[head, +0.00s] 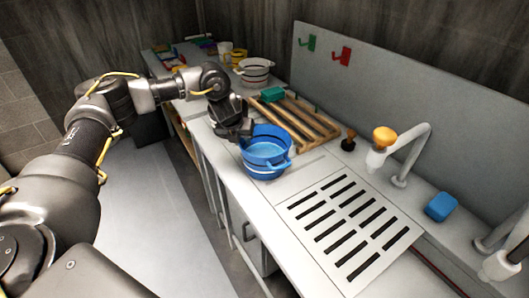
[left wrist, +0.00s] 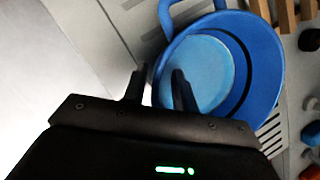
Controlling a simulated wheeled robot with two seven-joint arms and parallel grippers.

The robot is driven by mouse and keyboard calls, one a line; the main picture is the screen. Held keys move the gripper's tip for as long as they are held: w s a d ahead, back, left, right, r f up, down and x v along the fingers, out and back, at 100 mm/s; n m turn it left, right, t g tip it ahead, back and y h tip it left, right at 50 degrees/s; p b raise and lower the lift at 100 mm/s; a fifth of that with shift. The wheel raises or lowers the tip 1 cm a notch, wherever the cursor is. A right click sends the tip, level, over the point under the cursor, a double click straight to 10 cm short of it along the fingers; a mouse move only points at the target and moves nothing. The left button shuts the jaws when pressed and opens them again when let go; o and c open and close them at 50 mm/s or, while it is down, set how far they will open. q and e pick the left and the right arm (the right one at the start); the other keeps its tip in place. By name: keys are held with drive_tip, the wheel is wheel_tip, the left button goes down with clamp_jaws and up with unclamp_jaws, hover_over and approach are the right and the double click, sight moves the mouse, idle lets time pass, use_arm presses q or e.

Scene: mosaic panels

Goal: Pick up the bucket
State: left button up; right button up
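The blue bucket (head: 266,163) stands on the light counter near its front edge, left of the slotted drain panel, with a handle on its side. My left gripper (head: 240,134) is at the bucket's far-left rim. In the left wrist view, the bucket (left wrist: 262,62) lies under the fingers, its opening facing the camera. The fingers of my left gripper (left wrist: 159,72) are apart. One finger is over the outside of the bucket and the other over its inside, with the rim between them in the picture. I cannot tell whether they touch it. My right gripper is out of view.
A wooden rack (head: 306,125) with a green sponge (head: 272,94) lies behind the bucket. The slotted drain panel (head: 350,215), a white faucet (head: 410,155) and a blue sponge (head: 441,206) are to the right. A white pot (head: 254,73) stands farther back.

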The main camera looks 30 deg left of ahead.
use_arm(q)
drive_tip(key=shift+w+f, duration=0.15)
drive_tip(key=shift+f, duration=0.25)
clamp_jaws()
idle(1.1)
drive_tip(key=shift+r, duration=0.15)
